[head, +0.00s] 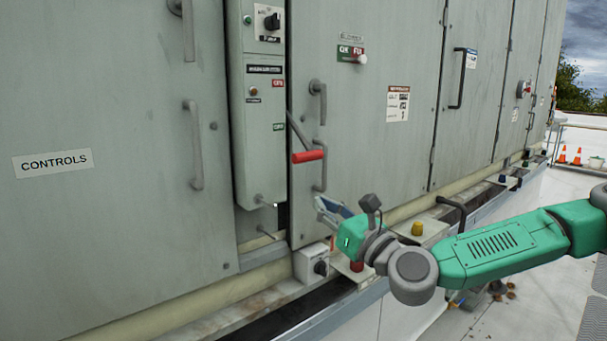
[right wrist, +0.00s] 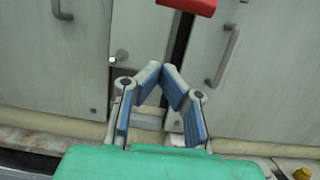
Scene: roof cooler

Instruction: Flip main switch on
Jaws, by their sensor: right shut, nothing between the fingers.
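The main switch appears to be the lever with a red handle (head: 308,156) on the right side of the tall grey switch box (head: 258,105). Its grey arm slopes down to the right and the red grip points outward. In the right wrist view the red handle (right wrist: 190,5) shows at the top edge, partly cut off. My right gripper (head: 322,205) is below the red handle in the head view, apart from it. In the wrist view my right gripper (right wrist: 163,68) has its blue-padded fingers together at the tips, with nothing held. My left gripper is not in view.
Grey cabinet doors with handles (head: 193,145) stand on both sides of the box. A "CONTROLS" label (head: 52,163) is at left. A small box with a black knob (head: 312,263) and a yellow knob (head: 417,228) are on the low ledge. Orange cones (head: 577,157) stand far right.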

